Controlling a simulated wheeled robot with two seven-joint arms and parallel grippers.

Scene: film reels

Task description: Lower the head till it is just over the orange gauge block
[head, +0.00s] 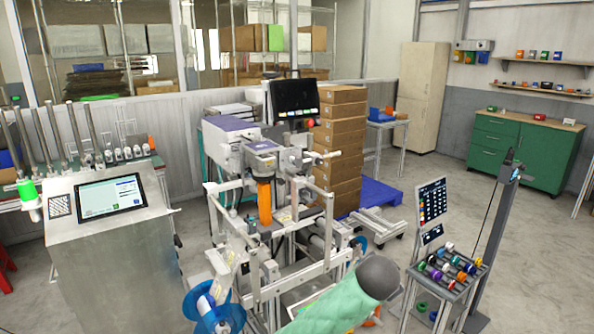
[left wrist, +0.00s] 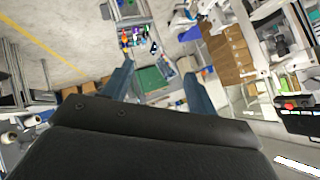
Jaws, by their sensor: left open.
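The machine's head (head: 262,148), with a grey body and a purple top, stands over the middle of a white frame. An orange upright piece (head: 264,200) shows directly below it. I cannot tell whether this is the gauge block or a part of the head, nor any gap between them. My left gripper (left wrist: 158,70) shows in the left wrist view with its two blue fingers apart and nothing between them. The floor and distant furniture lie beyond the fingers. My right gripper is not in view.
A steel console with a screen (head: 111,197) stands at the left. Stacked brown cartons (head: 340,140) stand behind the machine. A cart of coloured rolls (head: 447,268) stands at the right. A green rounded shape (head: 335,308) fills the front. Floor is open at the far right.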

